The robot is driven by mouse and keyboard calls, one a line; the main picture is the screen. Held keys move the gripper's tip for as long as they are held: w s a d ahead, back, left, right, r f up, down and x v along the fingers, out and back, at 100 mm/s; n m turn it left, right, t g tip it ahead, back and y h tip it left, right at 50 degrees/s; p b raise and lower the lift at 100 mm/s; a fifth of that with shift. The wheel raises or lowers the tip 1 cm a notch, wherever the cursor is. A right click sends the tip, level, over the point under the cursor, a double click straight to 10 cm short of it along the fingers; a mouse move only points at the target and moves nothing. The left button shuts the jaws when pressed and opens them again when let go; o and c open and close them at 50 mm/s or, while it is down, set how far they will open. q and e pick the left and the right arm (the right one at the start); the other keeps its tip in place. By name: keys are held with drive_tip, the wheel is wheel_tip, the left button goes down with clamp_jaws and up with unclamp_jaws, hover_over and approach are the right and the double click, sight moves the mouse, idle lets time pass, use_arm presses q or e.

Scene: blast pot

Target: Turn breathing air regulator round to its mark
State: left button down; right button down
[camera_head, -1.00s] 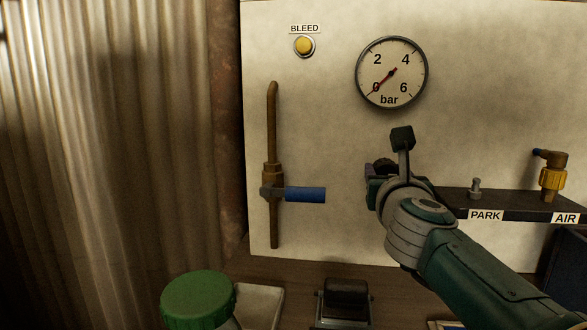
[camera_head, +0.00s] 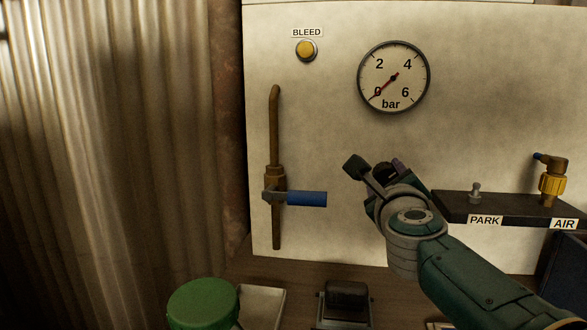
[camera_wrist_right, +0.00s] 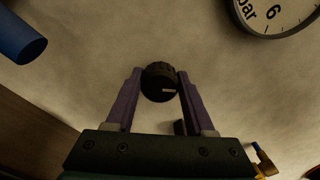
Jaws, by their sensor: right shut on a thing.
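The breathing air regulator is a dark round knob (camera_wrist_right: 158,82) on the pale panel, with a short white line on its face that points right in the right wrist view. My right gripper (camera_wrist_right: 159,84) has its two purple fingers on either side of the knob and is shut on it. In the head view the knob (camera_head: 384,170) is partly covered by my right gripper (camera_head: 386,176). I cannot make out the mark on the panel around the knob. My left gripper is not in view.
The round bar gauge (camera_head: 394,77) above has its red needle near 0. A blue-handled valve (camera_head: 306,198) on a brown pipe is to the left. A BLEED button (camera_head: 306,50) is up left. A dark shelf (camera_head: 515,209) labelled PARK and AIR stands right. A green lid (camera_head: 203,304) is below.

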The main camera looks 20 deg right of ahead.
drive_tip(key=n+p, duration=0.1)
drive_tip(key=n, duration=0.4)
drive_tip(key=shift+f, duration=0.1)
drive_tip(key=n+p, duration=0.1)
drive_tip(key=n, duration=0.3)
drive_tip(key=shift+f, duration=0.1)
drive_tip(key=shift+n, duration=0.3)
drive_tip(key=shift+c, duration=1.3)
unclamp_jaws()
